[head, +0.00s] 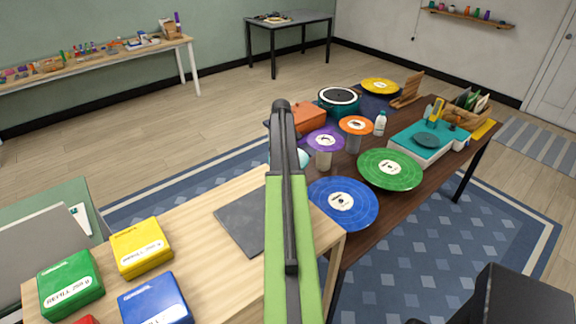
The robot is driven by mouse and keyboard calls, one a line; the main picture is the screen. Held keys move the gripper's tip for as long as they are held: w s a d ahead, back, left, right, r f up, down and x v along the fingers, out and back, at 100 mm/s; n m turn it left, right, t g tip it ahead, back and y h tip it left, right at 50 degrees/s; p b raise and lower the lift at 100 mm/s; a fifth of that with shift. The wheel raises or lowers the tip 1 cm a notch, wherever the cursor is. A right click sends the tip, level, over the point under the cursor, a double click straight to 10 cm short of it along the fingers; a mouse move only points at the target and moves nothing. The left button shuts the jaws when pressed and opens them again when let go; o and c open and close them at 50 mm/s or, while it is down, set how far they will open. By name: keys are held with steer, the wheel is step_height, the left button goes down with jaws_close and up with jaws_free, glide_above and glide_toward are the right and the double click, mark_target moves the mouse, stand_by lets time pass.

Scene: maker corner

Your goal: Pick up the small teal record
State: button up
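A small dark teal disc (426,140) lies flat on a teal-topped device (405,144) at the right of the dark wooden table (395,205). A pale teal thing (304,158) also shows beside my arm, left of the purple record; my arm hides much of it, and I cannot tell if it is a record. My green and black arm rises through the middle of the head view. My gripper does not show in it.
Purple (326,139) and orange (356,125) records sit on cups. Large green (390,168) and blue (343,203) records are nearer. A white bottle (380,123), turntable (339,100) and wooden rack (408,90) stand behind. Coloured boxes (141,247) are on the light table.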

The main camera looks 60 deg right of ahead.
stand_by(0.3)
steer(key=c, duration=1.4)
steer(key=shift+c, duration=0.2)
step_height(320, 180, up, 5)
steer(key=p, duration=0.5)
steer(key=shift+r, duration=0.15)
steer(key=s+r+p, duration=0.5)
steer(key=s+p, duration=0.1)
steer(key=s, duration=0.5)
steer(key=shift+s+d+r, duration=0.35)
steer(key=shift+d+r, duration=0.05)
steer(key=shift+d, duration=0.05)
